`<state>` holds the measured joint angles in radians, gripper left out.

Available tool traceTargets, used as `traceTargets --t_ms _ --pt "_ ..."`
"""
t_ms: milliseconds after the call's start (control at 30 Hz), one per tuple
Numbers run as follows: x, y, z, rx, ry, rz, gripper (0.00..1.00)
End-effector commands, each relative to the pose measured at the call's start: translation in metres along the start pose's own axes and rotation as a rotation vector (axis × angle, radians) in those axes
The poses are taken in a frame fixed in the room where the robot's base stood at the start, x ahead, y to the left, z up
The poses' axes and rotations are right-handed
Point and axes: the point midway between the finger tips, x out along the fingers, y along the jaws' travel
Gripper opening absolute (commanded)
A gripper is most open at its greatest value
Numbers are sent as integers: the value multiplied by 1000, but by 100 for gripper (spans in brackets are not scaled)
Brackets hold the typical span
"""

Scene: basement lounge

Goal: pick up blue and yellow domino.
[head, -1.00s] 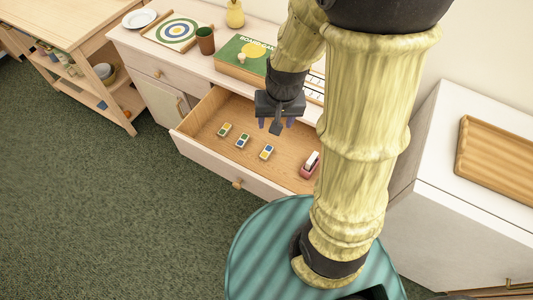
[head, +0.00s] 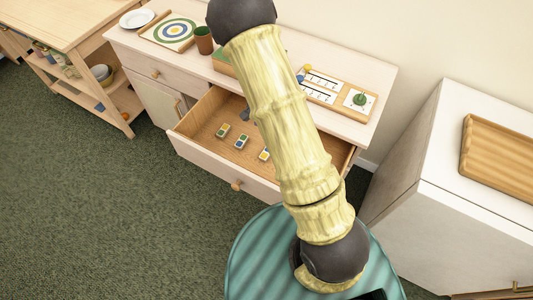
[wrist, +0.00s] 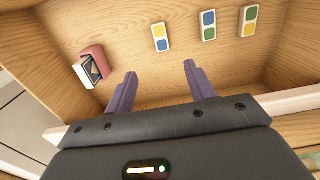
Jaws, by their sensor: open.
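The blue and yellow domino (wrist: 160,38) lies on the wooden floor of the open drawer (head: 200,128). In the head view the domino (head: 264,155) shows just left of my arm, partly covered by it. My gripper (wrist: 160,71) is open and empty, its two purple fingers apart. In the wrist view the domino is ahead of the gap between the fingertips, not between them. A blue and green domino (wrist: 208,25) and a green and yellow domino (wrist: 249,21) lie to its right. My arm hides most of the gripper in the head view.
A red and white object (wrist: 90,66) with a dark face lies in the drawer, left of the fingers in the wrist view. The drawer walls bound the space. The cabinet top (head: 345,122) holds a game tray (head: 340,92), a brown cup (head: 204,40) and a target board (head: 171,31).

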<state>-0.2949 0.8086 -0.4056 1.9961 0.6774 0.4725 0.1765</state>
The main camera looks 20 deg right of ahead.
Motion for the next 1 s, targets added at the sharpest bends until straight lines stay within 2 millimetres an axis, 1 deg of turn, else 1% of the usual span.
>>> traceTargets --t_ms 67,167,267,700,800,900,1000 --pt "2 0 0 0 0 0 55" --pt "9 1 0 1 -1 2 55" --pt "24 1 0 1 -3 3 55" --pt "101 2 0 2 -3 2 55" --pt "115 1 -1 0 -1 1 55" --pt "121 0 0 0 -1 0 55" --pt "122 0 0 -1 0 0 55"
